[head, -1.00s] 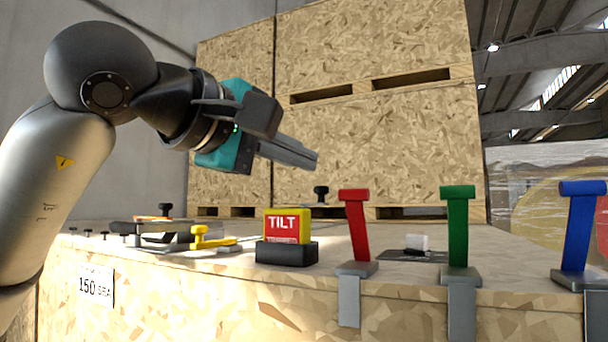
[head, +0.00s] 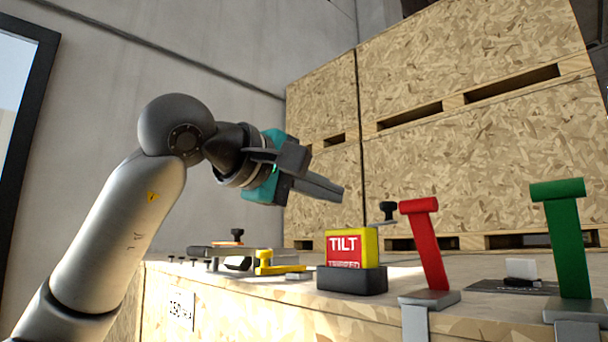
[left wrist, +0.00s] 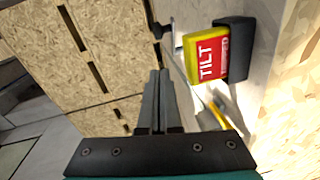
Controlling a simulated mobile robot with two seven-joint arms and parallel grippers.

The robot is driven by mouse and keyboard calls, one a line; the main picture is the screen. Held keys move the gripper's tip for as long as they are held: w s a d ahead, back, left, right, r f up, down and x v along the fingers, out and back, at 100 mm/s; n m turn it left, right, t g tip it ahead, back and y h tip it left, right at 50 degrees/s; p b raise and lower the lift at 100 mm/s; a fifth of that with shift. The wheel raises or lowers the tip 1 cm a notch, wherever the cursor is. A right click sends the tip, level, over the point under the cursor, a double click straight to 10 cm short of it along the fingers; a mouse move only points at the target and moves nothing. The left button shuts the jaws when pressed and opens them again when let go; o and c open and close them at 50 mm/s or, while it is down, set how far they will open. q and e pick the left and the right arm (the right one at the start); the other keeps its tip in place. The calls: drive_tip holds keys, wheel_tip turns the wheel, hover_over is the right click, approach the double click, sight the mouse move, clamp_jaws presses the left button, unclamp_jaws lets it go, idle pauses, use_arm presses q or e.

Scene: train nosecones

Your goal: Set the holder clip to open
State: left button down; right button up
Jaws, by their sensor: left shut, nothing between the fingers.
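No part in view is labelled as the holder clip, and I cannot tell for sure which it is. A yellow lever-like clip (head: 266,262) lies on the crate top, left of a yellow and red TILT block (head: 351,247) in a black base (head: 351,280). In the left wrist view the yellow part (left wrist: 218,115) shows partly, right of my fingers, below the TILT block (left wrist: 206,56). My left gripper (head: 340,192) is shut and empty, in the air above the TILT block's level. It also shows in the left wrist view (left wrist: 160,76). My right gripper is out of view.
A red lever (head: 426,245) and a green lever (head: 566,240) stand upright at the crate's front edge. A white block (head: 520,268) lies between them. Black knobs stand behind (head: 388,209) and at left (head: 237,235). Large pallet crates (head: 480,150) rise behind.

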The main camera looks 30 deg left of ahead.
use_arm(q)
drive_tip(key=w+d, duration=0.1)
drive_tip(key=d, duration=0.1)
drive_tip(key=w+d+f, duration=0.1)
drive_tip(key=w+d, duration=0.1)
drive_tip(key=shift+w+p, duration=0.15)
drive_tip(key=shift+p, duration=0.25)
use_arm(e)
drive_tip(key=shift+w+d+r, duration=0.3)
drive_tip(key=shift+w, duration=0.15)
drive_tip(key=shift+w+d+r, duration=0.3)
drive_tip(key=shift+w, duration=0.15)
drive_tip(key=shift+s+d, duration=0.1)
